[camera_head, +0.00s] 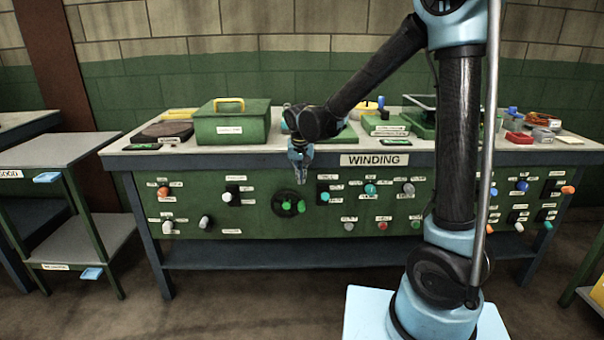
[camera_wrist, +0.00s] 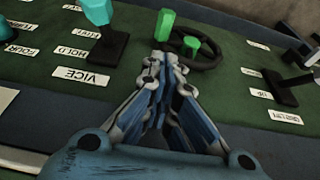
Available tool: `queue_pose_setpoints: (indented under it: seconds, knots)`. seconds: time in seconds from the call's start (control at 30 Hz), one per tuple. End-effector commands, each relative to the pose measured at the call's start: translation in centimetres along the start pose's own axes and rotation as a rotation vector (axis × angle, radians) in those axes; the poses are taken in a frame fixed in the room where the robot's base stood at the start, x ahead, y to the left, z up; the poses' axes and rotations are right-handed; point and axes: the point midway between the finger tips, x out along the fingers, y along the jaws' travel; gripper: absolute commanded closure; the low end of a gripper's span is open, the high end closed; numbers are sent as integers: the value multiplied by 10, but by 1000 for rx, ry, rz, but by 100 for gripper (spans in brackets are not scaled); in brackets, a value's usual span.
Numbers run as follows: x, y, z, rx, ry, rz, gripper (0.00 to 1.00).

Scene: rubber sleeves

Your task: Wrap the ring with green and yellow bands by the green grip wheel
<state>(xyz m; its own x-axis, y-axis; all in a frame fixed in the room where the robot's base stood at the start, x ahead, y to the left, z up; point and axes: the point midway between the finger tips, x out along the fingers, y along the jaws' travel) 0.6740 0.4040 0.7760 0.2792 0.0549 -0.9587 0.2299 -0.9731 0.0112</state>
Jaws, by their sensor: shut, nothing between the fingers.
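The green grip wheel (camera_head: 288,204) is a black handwheel with a green hub and a green handle, on the green front panel under the WINDING sign. In the wrist view the wheel (camera_wrist: 208,60) lies just beyond the fingertips, its green handle (camera_wrist: 165,25) standing up at the left of the rim. My gripper (camera_head: 301,178) points down in front of the panel, just above the wheel. In the wrist view my gripper (camera_wrist: 165,68) is shut and empty, its tips close to the handle; contact cannot be told. I cannot make out the banded ring.
The panel carries several other knobs and levers, including a teal one by the VICE label (camera_wrist: 82,77). The bench top (camera_head: 345,152) holds a green box (camera_head: 232,125) with a yellow handle and several small items. A grey side table (camera_head: 60,150) stands at left.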

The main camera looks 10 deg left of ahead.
Motion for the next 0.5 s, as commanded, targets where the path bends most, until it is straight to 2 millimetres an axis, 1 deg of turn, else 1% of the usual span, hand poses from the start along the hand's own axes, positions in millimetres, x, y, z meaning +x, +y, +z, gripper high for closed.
queue_pose_setpoints:
  seconds: [0.1,0.4,0.5]
  knots:
    - [17,0,0,0,0,0,100]
    - [57,0,0,0,0,0,100]
    - [70,0,3,-1,0,0,100]
